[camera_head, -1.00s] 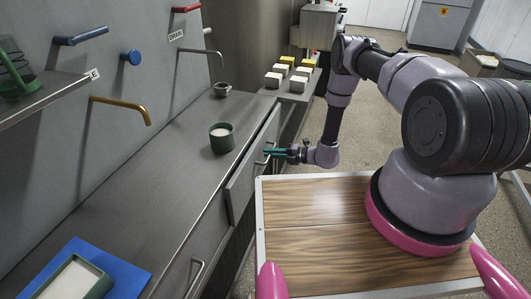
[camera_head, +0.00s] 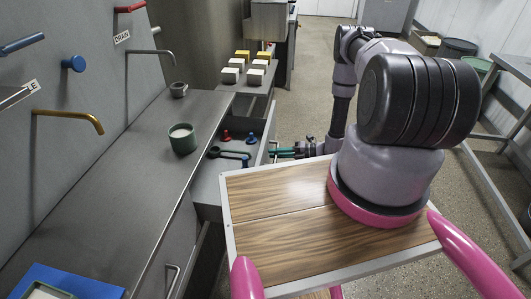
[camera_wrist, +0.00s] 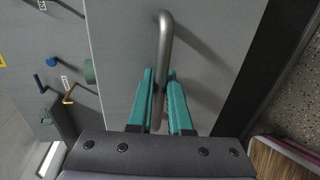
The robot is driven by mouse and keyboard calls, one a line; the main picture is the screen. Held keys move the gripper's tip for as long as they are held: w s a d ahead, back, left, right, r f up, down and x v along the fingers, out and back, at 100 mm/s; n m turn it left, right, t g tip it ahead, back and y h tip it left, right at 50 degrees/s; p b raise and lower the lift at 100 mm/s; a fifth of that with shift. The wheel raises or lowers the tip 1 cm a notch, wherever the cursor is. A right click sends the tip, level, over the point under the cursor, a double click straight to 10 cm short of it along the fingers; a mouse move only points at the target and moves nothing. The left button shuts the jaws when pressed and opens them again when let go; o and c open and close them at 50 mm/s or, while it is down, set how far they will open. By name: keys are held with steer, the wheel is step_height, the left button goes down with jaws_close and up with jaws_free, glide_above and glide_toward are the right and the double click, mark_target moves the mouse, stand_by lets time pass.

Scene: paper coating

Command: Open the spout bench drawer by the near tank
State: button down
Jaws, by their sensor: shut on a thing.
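The spout bench drawer (camera_head: 208,182) is pulled out from the grey bench (camera_head: 130,150). Inside it lie a dark green tool (camera_head: 232,154), a red piece (camera_head: 226,135) and blue pieces (camera_head: 249,139). My gripper (camera_head: 283,152) is at the drawer front on the right. In the wrist view its teal fingers (camera_wrist: 160,105) stand on either side of the metal bar handle (camera_wrist: 163,45), shut on it. The handle is fixed to the grey drawer front (camera_wrist: 115,45). The part of the handle between the fingers is partly hidden.
A green cup with white content (camera_head: 182,139) and a small grey cup (camera_head: 178,90) stand on the bench. A gold spout (camera_head: 75,115) and a grey spout (camera_head: 152,52) project from the wall. White and yellow blocks (camera_head: 243,66) sit farther back.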

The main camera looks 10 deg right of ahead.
steer(key=shift+f+v, duration=0.25)
steer(key=shift+v, duration=0.85)
steer(key=c, duration=0.9)
jaws_free()
steer(key=shift+o, duration=0.2)
steer(key=shift+d, duration=0.1)
steer(key=v, duration=1)
steer(key=shift+s+d, duration=0.15)
steer(key=shift+d, duration=0.15)
